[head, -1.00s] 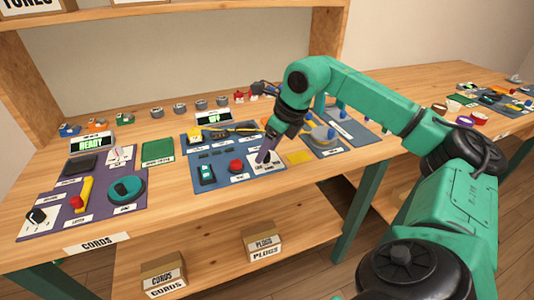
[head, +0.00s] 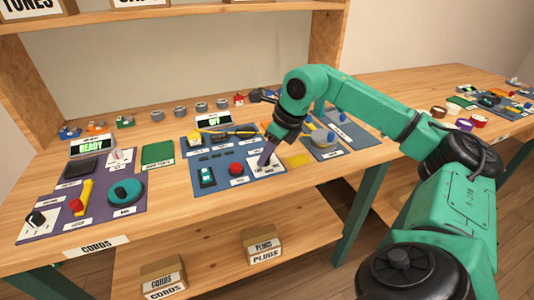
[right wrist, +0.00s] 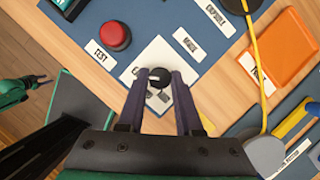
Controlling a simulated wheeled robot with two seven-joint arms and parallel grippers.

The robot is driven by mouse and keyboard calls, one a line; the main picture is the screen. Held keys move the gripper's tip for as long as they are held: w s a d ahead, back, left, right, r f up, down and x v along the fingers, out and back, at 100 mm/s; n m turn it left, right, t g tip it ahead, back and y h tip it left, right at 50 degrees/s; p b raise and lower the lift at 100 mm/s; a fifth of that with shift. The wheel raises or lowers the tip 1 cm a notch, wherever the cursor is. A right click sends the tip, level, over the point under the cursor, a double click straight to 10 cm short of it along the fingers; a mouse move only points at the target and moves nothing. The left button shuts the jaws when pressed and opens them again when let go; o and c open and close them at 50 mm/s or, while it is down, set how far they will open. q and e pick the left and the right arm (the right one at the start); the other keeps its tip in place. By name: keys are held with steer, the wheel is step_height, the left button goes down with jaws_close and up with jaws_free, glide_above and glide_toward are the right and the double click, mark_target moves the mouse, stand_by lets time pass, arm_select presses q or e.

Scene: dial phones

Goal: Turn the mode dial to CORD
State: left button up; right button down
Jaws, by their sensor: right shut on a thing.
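The mode dial (right wrist: 160,77) is a round black knob with a pale pointer mark on a white plate (right wrist: 152,53), beside the label MODE (right wrist: 189,43). My right gripper (right wrist: 160,80) has its two dark purple fingers shut on the knob, one on each side. In the head view, my right gripper (head: 266,156) comes down onto the white plate (head: 268,167) and hides the knob. The plate's small print, CORD included, cannot be read. At the left edge of the right wrist view, what looks like my left gripper (right wrist: 38,80) shows small, away from the dial.
A red button (right wrist: 115,36) labelled TEST sits close to the dial. A yellow cord (right wrist: 261,55) and an orange tray (right wrist: 280,50) lie on the other side. In the head view, a display (head: 212,119) stands behind the blue mat and a yellow pad (head: 298,160) lies to the right.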

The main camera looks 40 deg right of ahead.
steer(key=shift+r+n+y+p, duration=0.1)
steer(key=shift+n+y+p, duration=0.2)
steer(key=shift+n, duration=0.7)
steer(key=n, duration=0.1)
steer(key=n+y+p, duration=0.1)
steer(key=shift+w+d+r+n+g+p, duration=0.1)
steer(key=shift+r+n+g+p, duration=0.05)
steer(key=shift+n+g+p, duration=0.2)
steer(key=n+g+p, duration=0.1)
steer(key=n+p, duration=0.1)
steer(key=n, duration=0.1)
steer(key=shift+w+y+p, duration=0.1)
steer(key=shift+y+p, duration=0.3)
steer(key=shift+d+n+g+p, duration=0.1)
steer(key=shift+n+g+p, duration=0.35)
steer(key=shift+n+p, duration=0.55)
steer(key=shift+n, duration=0.25)
steer(key=c, duration=0.6)
jaws_free()
steer(key=shift+f, duration=0.2)
